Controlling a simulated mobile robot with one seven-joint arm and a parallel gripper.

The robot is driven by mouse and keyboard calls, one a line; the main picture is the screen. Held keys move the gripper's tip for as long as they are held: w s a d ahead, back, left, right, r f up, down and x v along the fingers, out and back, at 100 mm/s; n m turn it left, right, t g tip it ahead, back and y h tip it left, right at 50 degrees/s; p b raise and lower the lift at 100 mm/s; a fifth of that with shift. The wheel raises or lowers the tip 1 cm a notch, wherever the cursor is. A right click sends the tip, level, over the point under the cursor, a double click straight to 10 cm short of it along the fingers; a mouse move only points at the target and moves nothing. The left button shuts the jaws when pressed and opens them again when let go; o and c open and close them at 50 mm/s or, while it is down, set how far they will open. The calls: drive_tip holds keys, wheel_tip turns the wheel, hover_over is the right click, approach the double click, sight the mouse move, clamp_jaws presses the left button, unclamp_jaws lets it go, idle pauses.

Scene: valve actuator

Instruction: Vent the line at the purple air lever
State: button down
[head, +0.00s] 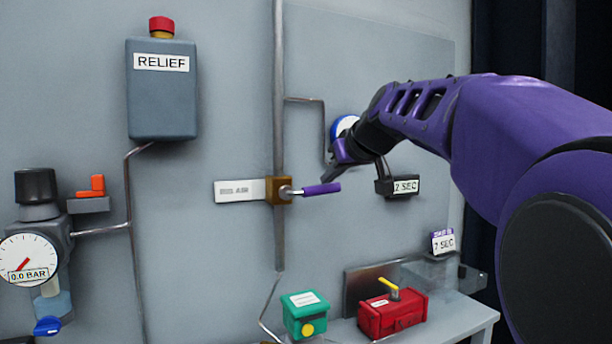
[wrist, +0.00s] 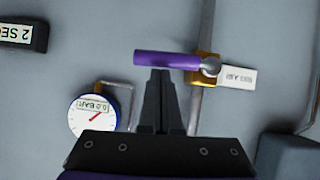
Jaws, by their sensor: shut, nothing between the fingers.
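The purple air lever (head: 321,189) sticks out to the right, nearly level, from a brass valve block (head: 279,190) on a vertical grey pipe. A white label plate (head: 240,191) is to the left of the block. The lever also shows in the wrist view (wrist: 167,60), just beyond my fingertips. My gripper (head: 327,178) is shut and empty, its tips close to the lever's handle from above right. In the wrist view my gripper (wrist: 160,74) points at the middle of the handle; I cannot tell whether it touches.
A round gauge (head: 343,126) is partly behind my arm; the wrist view shows it reading 0.0 (wrist: 93,115). A "2 SEC" box (head: 398,187) hangs to the right. A RELIEF box (head: 162,90) is upper left. Green (head: 305,314) and red (head: 392,312) units stand below on a shelf.

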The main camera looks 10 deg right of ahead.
drive_tip(key=shift+w+f+b, duration=0.1)
drive_tip(key=shift+f+b, duration=0.65)
drive_tip(key=shift+b, duration=0.05)
drive_tip(key=shift+f, duration=0.1)
